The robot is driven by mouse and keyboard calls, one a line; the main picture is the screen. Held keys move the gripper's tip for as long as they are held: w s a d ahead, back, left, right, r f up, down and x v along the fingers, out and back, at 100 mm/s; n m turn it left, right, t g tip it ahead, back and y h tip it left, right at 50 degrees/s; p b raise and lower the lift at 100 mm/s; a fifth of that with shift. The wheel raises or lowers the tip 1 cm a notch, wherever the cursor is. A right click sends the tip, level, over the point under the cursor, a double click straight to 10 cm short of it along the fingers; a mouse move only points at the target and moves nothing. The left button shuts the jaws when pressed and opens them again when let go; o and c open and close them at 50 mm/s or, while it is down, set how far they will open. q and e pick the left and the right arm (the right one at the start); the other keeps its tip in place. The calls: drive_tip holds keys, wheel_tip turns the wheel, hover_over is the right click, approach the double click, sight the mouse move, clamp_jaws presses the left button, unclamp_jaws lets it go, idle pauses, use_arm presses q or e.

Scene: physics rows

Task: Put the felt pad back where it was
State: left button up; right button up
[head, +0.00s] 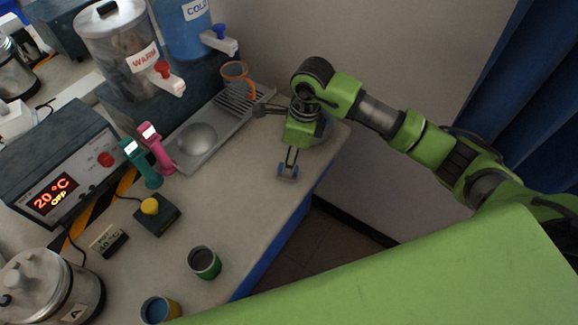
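My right gripper (288,172) reaches in from the right and points down over the counter near its right edge. A small blue-grey piece shows at its fingertips. I cannot tell whether this is the felt pad held between the fingers or only the finger ends, nor whether it touches the counter. No other felt pad can be made out. My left gripper is not in view.
The counter between is clear.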

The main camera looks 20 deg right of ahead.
sight(295, 168)
wheel_tip(295, 168, up, 7)
drive_tip(key=d+b, duration=0.1)
drive_tip(key=shift+s, duration=0.25)
idle(0.3)
